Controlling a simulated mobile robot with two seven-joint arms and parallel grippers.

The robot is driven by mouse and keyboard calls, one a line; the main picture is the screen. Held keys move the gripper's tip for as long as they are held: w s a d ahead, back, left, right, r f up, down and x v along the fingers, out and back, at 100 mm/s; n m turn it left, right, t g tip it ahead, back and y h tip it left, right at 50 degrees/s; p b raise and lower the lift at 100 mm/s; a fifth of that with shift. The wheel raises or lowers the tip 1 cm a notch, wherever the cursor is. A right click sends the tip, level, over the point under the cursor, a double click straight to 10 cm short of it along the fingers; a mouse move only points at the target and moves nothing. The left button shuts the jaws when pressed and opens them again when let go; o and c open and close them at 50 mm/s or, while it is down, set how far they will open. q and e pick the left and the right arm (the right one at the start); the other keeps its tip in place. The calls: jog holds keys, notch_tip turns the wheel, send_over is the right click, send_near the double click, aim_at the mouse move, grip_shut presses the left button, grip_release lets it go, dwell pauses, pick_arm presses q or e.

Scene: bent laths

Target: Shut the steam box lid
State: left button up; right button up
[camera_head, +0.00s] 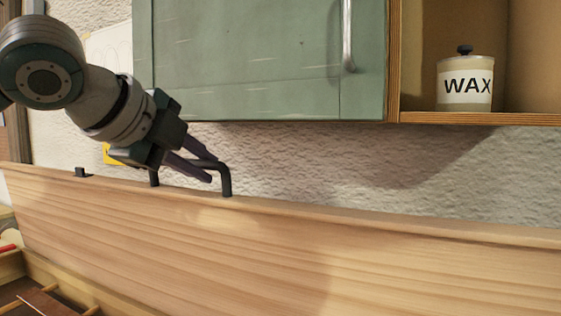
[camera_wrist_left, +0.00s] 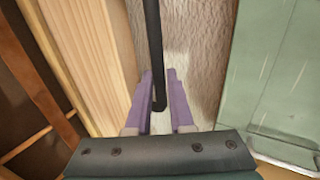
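The steam box lid (camera_head: 330,255) is a long pale wooden panel. It stands raised with its broad face towards me, and it also shows in the left wrist view (camera_wrist_left: 85,55). A black bar handle (camera_head: 226,180) stands on its top edge. My left gripper (camera_head: 213,170) is at this handle, one finger on each side of the bar. Part of the box (camera_head: 60,285) shows open at lower left. My right gripper is out of view.
A green wall cabinet (camera_head: 260,60) hangs above the lid, close to my left gripper. A wax jar (camera_head: 465,85) stands on the open shelf (camera_head: 480,118) at upper right. A rough pale wall (camera_head: 400,175) is behind the lid.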

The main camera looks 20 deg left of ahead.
pick_arm(q)
grip_shut()
jog(key=s+f, duration=0.1)
jog(key=s, duration=0.6)
jog(key=shift+s+a+f, duration=0.2)
jog(key=shift+a+f, duration=0.1)
jog(key=shift+f, duration=0.1)
